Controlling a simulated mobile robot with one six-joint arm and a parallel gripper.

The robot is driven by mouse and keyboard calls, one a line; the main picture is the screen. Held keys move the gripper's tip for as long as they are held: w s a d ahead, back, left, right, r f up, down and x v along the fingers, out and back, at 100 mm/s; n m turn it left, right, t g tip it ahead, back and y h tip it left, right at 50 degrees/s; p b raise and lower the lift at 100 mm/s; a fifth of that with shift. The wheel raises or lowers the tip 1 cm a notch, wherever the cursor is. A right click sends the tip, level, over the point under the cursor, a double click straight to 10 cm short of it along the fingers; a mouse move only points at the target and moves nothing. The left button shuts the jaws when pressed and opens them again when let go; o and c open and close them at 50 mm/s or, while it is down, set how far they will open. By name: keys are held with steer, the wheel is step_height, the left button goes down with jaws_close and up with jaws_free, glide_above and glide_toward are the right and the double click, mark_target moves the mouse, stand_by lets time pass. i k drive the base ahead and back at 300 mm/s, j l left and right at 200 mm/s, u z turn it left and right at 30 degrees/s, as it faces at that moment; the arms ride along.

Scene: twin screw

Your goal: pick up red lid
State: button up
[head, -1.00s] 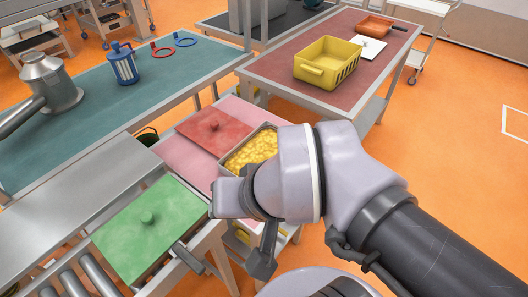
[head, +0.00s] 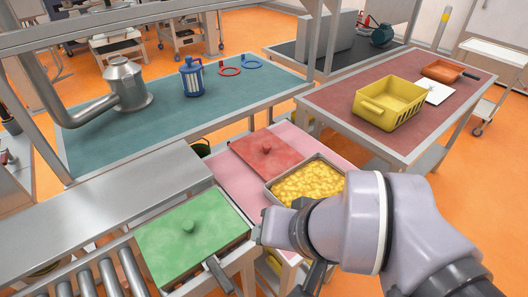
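The red lid (head: 266,153) is a flat square plate with a small knob on top. It lies on the pink table (head: 228,178), just behind and left of a metal tray of yellow pieces (head: 309,182). My arm comes in from the lower right. The end of my arm is in front of the tray, to the lower right of the lid and apart from it. My gripper's fingertips are hidden behind the arm or below the frame, so its opening does not show.
A green lid (head: 190,228) covers a pan at the lower left, beside metal rollers (head: 100,275). A steel counter (head: 110,205) lies left of the pink table. A yellow crate (head: 390,102) stands on the dark red table at the right. A metal frame crosses the upper left.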

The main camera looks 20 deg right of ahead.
mark_target(269, 156)
steer(key=i+l+z, duration=0.25)
steer(key=l, duration=0.2)
steer(key=i+l+z, duration=0.25)
steer(key=i+l, duration=0.1)
steer(key=l, duration=0.1)
